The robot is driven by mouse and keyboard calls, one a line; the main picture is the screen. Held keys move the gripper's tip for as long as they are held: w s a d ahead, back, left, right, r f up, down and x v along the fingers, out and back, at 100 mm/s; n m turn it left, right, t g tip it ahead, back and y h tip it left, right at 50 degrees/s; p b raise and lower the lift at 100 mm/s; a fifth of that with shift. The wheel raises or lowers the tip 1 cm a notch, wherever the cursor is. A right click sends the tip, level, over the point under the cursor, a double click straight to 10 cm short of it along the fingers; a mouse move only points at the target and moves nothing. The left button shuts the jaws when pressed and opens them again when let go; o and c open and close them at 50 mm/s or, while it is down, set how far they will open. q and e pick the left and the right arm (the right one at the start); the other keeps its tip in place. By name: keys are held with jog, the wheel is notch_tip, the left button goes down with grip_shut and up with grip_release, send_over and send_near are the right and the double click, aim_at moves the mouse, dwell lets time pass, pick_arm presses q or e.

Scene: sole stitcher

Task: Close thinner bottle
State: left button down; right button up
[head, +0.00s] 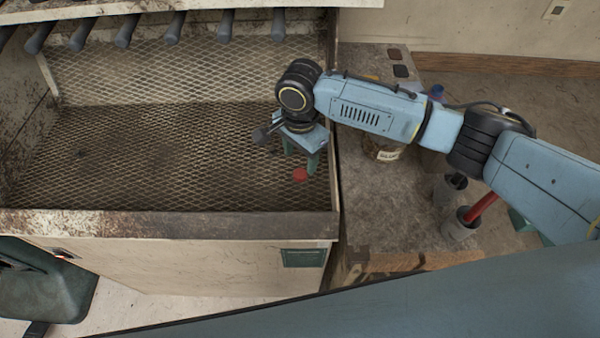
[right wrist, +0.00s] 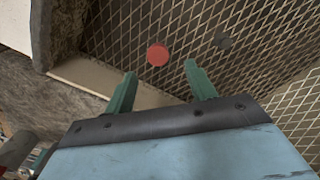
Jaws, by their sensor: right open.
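A round red cap (head: 300,174) lies on the metal mesh near the right front corner of the tray-like bench; it also shows in the right wrist view (right wrist: 157,54). My right gripper (head: 299,160) points down close to the cap. Its green fingers are apart with nothing between them, and in the right wrist view the cap shows just beyond the gap between the fingertips (right wrist: 161,82). I cannot make out for certain which container is the thinner bottle. A labelled jar (head: 386,154) on the side table is partly hidden by my right arm. My left gripper is not in view.
The mesh bench (head: 150,223) has a raised front rim, and dark rods (head: 125,30) hang over its back. The side table (head: 385,215) holds grey cups (head: 459,228), one with a red handle. A small dark round thing (right wrist: 223,40) shows near the cap. Most mesh is clear.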

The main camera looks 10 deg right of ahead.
aim_at(300, 173)
jog(key=shift+s+f, duration=0.15)
jog(key=shift+f, duration=2.5)
jog(key=c, duration=1.1)
